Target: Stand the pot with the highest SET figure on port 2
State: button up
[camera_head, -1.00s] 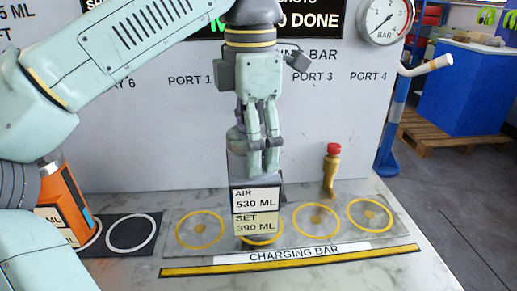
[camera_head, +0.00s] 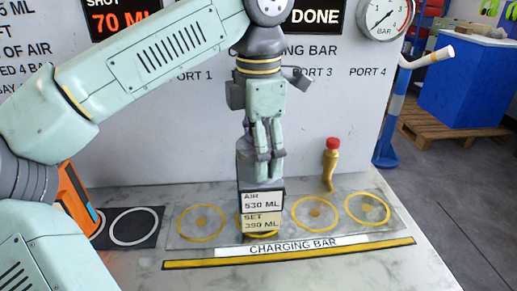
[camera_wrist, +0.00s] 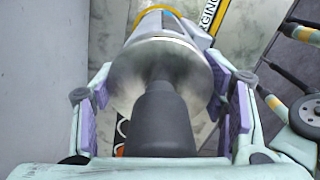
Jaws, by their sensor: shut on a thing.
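A grey metal pot (camera_head: 245,165) with a label reading AIR 530 ML and SET 390 ML (camera_head: 262,211) is upright over the yellow ring of port 2 (camera_head: 264,236), second from the left on the charging bar. My gripper (camera_head: 270,168) is shut on its upper part from above. The pot hides most of the ring, and I cannot tell whether its base touches the plate. In the wrist view, the pot's round metal top (camera_wrist: 205,75) and dark knob (camera_wrist: 163,125) lie between my gripper's purple pads (camera_wrist: 165,110).
The rings of port 1 (camera_head: 201,222), port 3 (camera_head: 314,214) and port 4 (camera_head: 367,209) are empty. A brass fitting with a red cap (camera_head: 331,165) stands behind port 3. A black mat with a white ring (camera_head: 133,227) lies left of the bar. A panel rises behind.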

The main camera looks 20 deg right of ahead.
jog(key=o, duration=2)
jog(key=shift+c, duration=0.2)
notch_tip(320, 180, up, 8)
jog(key=shift+f+p, duration=0.1)
jog(key=shift+p, duration=0.35)
